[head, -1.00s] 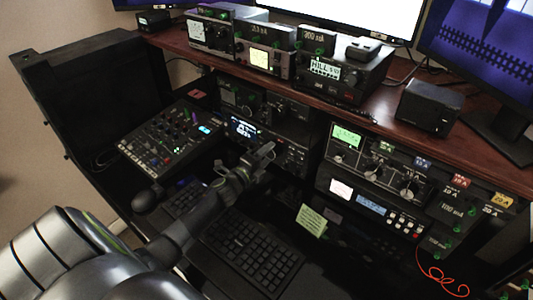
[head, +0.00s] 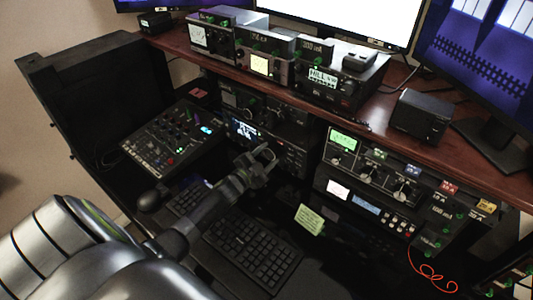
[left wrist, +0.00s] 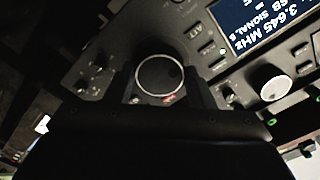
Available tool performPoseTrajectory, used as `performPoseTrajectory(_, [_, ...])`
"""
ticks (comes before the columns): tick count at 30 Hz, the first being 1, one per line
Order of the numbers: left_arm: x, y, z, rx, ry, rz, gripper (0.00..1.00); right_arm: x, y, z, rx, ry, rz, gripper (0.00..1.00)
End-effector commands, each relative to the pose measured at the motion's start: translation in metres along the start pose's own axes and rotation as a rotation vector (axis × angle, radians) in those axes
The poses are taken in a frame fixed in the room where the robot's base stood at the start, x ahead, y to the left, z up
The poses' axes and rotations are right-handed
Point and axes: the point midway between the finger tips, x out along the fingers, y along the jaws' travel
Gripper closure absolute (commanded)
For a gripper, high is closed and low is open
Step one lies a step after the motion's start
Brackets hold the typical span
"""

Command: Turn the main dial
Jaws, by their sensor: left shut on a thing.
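The main dial (left wrist: 159,76) is a round black knob with a bright rim in the left wrist view, on the dark front panel of a radio. My left gripper (left wrist: 160,88) has a finger on each side of it and is shut on it. In the head view my left gripper (head: 262,156) reaches the front of the radio with the lit display (head: 245,131), and it hides the dial there. The display also shows in the left wrist view (left wrist: 262,22) and reads 3.645 MHz. My right gripper is not in view.
A smaller silver-faced knob (left wrist: 275,82) sits right of the dial. A mixer (head: 172,138) stands left of the radio, and a keyboard (head: 250,248) lies below my arm. More radio gear (head: 375,170) stands to the right, under the wooden shelf (head: 480,160).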

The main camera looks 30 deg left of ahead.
Motion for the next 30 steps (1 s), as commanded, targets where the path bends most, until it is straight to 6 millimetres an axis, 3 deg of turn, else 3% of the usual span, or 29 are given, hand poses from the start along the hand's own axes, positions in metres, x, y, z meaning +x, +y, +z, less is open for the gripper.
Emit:
performPoseTrajectory(9, [-0.0006,0.0008,0.0004,-0.132,-0.003,0.001,0.74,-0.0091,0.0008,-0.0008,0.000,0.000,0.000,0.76])
performPoseTrajectory(26, [-0.0007,0.0014,0.0010,-0.160,-0.002,0.001,0.74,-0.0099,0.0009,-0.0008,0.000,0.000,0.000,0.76])
performPoseTrajectory(27, [-0.0007,0.0014,0.0010,-0.159,-0.002,0.001,0.49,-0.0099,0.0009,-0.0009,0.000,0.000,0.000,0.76])
performPoseTrajectory(30, [-0.0005,0.0012,0.0008,-0.159,-0.002,0.001,0.36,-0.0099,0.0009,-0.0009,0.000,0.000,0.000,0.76])
